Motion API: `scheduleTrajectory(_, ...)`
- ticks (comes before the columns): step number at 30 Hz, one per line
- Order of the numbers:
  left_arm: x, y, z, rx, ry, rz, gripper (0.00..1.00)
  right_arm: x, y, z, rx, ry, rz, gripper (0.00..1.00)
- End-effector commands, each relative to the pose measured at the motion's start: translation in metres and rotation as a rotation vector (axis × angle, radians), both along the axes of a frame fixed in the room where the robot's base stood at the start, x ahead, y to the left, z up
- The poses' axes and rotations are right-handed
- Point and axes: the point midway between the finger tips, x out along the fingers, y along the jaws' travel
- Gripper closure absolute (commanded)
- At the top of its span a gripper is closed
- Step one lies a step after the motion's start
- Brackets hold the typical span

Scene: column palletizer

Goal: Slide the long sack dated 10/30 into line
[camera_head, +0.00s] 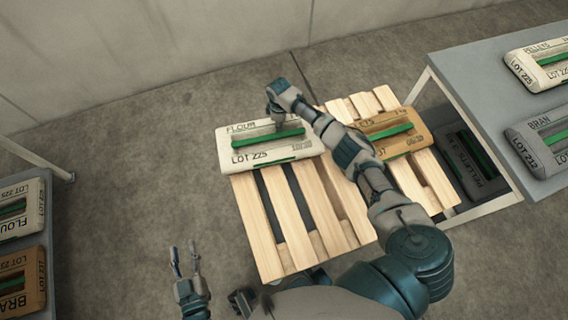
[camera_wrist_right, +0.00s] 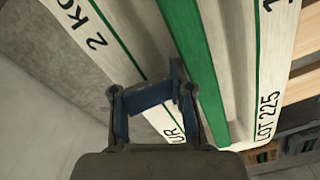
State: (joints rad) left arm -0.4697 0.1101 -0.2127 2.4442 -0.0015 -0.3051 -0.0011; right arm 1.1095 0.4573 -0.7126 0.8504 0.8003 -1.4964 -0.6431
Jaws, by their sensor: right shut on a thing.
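In the right wrist view the gripper (camera_wrist_right: 155,100) is at the sack (camera_wrist_right: 240,60), beside the green strip; the exact grip point is unclear. My left gripper (camera_head: 184,262) is open and empty, left of the pallet's near end.
A brown sack (camera_head: 408,143) lies on the pallet (camera_head: 290,225) right of the flour sack, partly behind my right arm. Near slats are bare. More sacks (camera_head: 22,208) lie at left.

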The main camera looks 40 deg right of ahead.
Motion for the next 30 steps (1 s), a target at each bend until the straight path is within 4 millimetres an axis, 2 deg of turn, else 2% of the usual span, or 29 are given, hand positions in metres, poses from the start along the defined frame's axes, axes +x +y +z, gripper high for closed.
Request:
scheduleTrajectory(14, 0.002, 0.0, 0.019, 0.0, -0.02, 0.0, 0.6, -0.016, -0.026, -0.001, -0.001, 0.006, -0.002, 1.0)
scheduleTrajectory(25, 0.002, 0.0, 0.018, 0.0, -0.018, 0.0, 0.6, -0.017, -0.028, -0.002, -0.001, 0.007, -0.001, 1.0)
scheduleTrajectory(30, 0.001, 0.0, 0.011, 0.0, -0.01, 0.0, 0.6, -0.013, -0.028, -0.003, -0.001, 0.007, -0.001, 1.0)
